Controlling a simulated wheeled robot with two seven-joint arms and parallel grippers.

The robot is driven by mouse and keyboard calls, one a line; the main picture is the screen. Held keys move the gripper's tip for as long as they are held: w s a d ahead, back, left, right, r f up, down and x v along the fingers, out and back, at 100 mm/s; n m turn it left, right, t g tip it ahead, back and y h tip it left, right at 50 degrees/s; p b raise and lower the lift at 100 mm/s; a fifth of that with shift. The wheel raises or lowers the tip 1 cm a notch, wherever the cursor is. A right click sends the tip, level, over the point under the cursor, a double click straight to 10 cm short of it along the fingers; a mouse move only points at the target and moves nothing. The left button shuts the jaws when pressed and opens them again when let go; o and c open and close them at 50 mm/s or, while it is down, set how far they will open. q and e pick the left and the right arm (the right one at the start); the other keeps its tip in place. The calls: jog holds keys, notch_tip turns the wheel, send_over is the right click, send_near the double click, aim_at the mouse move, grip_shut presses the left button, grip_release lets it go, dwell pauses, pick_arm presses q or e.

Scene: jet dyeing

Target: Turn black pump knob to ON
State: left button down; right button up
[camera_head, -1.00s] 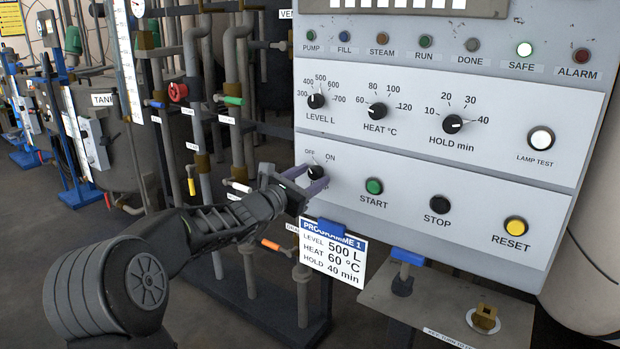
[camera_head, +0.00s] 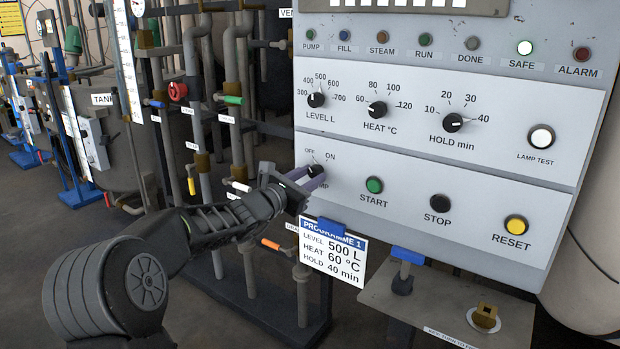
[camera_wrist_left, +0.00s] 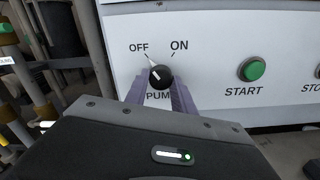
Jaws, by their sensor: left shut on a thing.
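The black pump knob (camera_head: 314,170) sits at the lower left of the light control panel, with OFF printed at its upper left and ON at its upper right. In the left wrist view the knob (camera_wrist_left: 160,77) shows between my fingers, its white mark towards the OFF side. My left gripper (camera_head: 312,177) is shut on the knob, with one purple finger on each side. The fingers partly cover the PUMP label. The left gripper (camera_wrist_left: 160,90) also shows in the left wrist view. My right gripper is not in view.
The green START button (camera_head: 374,186) is just right of the knob, then the black STOP button (camera_head: 440,204) and yellow RESET button (camera_head: 516,226). A programme card (camera_head: 333,252) hangs below the knob. Pipes and valves (camera_head: 233,100) stand to the left.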

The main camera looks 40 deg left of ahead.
pick_arm(q)
jog(key=shift+f+m+b, duration=0.2)
jog(key=shift+m+b, duration=0.1)
jog(key=shift+b, duration=0.25)
jog(key=m+b, duration=0.5)
jog(key=b, duration=0.2)
jog(key=shift+a+f+b, duration=0.1)
jog(key=shift+b, duration=0.25)
jog(key=m+b, duration=0.5)
jog(key=shift+r+m, duration=0.2)
jog(key=shift+m, duration=0.1)
jog(key=shift+m+b, duration=0.6)
jog(key=shift+b, duration=0.15)
jog(key=shift+r+m+b, duration=0.15)
jog(key=shift+m+b, duration=0.2)
jog(key=shift+m, duration=0.25)
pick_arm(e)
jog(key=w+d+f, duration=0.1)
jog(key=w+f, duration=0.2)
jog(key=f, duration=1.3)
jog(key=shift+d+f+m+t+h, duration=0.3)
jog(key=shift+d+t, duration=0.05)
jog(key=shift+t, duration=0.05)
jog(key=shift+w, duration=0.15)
pick_arm(q)
jog(key=c, duration=1.1)
grip_release()
jog(key=shift+r, duration=0.1)
jog(key=shift+o, duration=0.2)
